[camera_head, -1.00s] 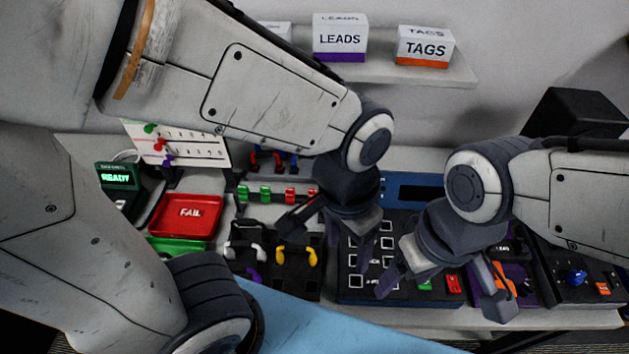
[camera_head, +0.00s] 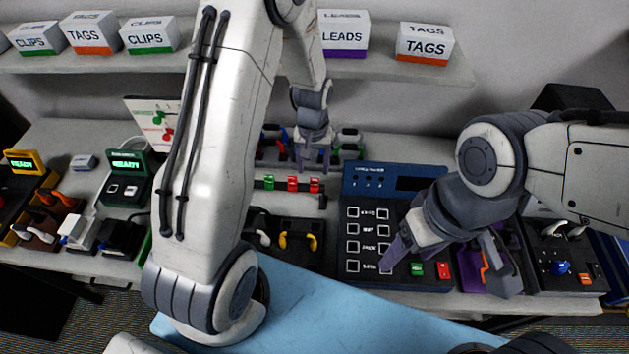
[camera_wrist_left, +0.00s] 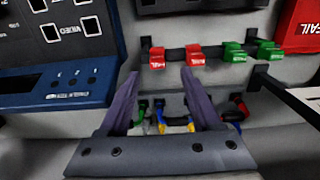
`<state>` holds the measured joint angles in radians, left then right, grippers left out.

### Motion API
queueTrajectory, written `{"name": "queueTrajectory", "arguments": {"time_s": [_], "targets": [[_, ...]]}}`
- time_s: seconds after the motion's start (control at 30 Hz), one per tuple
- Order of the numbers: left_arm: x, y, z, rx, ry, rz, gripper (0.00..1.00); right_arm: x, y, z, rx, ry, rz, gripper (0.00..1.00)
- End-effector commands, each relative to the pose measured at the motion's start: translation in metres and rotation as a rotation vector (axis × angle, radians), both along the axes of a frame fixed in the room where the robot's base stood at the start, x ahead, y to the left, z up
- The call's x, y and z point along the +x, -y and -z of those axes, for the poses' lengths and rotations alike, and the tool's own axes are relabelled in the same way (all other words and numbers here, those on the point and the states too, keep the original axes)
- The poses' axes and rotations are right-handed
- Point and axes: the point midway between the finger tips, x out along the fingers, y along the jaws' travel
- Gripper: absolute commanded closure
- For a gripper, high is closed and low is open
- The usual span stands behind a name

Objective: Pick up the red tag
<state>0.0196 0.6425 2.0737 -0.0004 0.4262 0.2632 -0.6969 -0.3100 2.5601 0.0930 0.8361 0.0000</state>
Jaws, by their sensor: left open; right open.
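Two red tags (camera_head: 292,183) (camera_head: 314,185) hang side by side on a dark rail, with a green tag (camera_head: 269,182) to their left. In the left wrist view the red tags (camera_wrist_left: 157,59) (camera_wrist_left: 195,57) are just beyond the fingertips, with green tags (camera_wrist_left: 234,53) to their right. My left gripper (camera_head: 312,165) points down behind the rail, open; its fingers (camera_wrist_left: 160,76) are apart with nothing gripped between them. My right gripper (camera_head: 447,272) is open over the front of the blue-topped keypad.
The keypad (camera_head: 365,195) stands right of the rail, and a tray of yellow and white cable ends (camera_head: 290,258) is in front. Colored cables hang behind the rail. A shelf (camera_head: 385,68) with labeled boxes runs above.

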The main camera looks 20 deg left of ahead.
Motion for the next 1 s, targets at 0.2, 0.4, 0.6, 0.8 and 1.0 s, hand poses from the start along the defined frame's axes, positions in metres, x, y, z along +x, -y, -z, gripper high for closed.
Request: {"name": "queueTrajectory", "arguments": {"time_s": [0.2,0.4,0.6,0.8,1.0], "targets": [[-0.001,0.002,0.015,0.000,-0.004,0.002,0.35,0.000,0.000,-0.012,0.000,0.000,-0.002,0.29],[0.000,0.003,0.041,0.000,-0.003,0.002,0.35,0.000,0.000,-0.025,0.000,0.000,-0.004,0.29],[0.000,0.003,0.054,0.000,0.000,0.002,0.35,0.000,0.000,-0.027,0.000,0.000,-0.005,0.29],[0.000,0.003,0.055,-0.001,0.001,0.002,0.35,0.000,0.000,-0.027,0.000,0.000,-0.005,0.29],[0.000,0.003,0.055,0.000,0.001,0.002,1.00,0.000,0.000,-0.027,0.000,0.000,-0.005,0.29]]}}
